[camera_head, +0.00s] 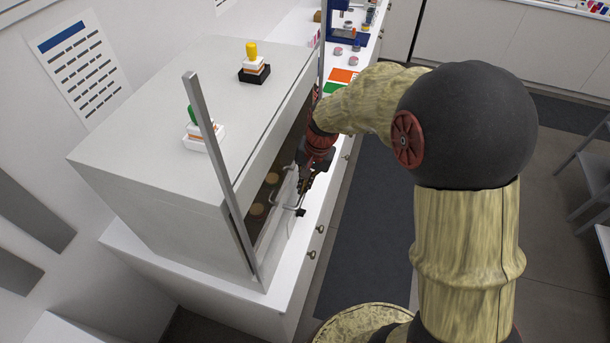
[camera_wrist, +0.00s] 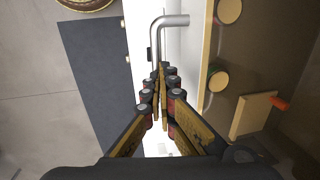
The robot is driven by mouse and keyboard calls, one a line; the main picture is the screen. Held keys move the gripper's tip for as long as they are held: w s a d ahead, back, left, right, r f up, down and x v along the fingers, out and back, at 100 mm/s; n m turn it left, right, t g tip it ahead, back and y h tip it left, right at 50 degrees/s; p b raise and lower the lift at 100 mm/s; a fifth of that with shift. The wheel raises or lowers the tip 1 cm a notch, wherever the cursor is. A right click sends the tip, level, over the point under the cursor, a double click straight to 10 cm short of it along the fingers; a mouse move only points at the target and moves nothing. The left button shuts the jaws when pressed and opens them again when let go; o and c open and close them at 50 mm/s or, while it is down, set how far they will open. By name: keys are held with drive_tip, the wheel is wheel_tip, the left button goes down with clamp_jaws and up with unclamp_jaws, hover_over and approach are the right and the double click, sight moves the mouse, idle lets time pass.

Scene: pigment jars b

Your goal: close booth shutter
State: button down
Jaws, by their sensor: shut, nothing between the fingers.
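The pale grey booth (camera_head: 150,150) stands on the white counter, its front opening facing right. The shutter (camera_head: 279,225) is a low pale panel across the lower front, between two upright metal rails; the opening above it shows the inside. Its bent metal handle (camera_head: 291,208) sticks out in front and also shows in the wrist view (camera_wrist: 172,20). My gripper (camera_head: 303,188) is beside the handle at the booth front. In the wrist view its fingers (camera_wrist: 158,75) are shut and empty, their tips overlapping the handle's near end. I cannot tell whether they touch it.
Jars with tan lids (camera_wrist: 218,81) stand inside the booth, beside a tan block with an orange tip (camera_wrist: 255,112). Dark mat (camera_head: 365,215) covers the floor in front.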

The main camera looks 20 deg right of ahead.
drive_tip(key=shift+s+f+b, duration=0.1)
drive_tip(key=shift+f+b, duration=0.5)
drive_tip(key=shift+f, duration=1.35)
drive_tip(key=shift+r, duration=0.3)
wheel_tip(320, 180, up, 13)
drive_tip(key=s+d+p, duration=0.1)
drive_tip(key=d+p, duration=0.1)
drive_tip(key=p, duration=0.1)
drive_tip(key=shift+s+d+r, duration=0.15)
drive_tip(key=shift+s+r, duration=0.05)
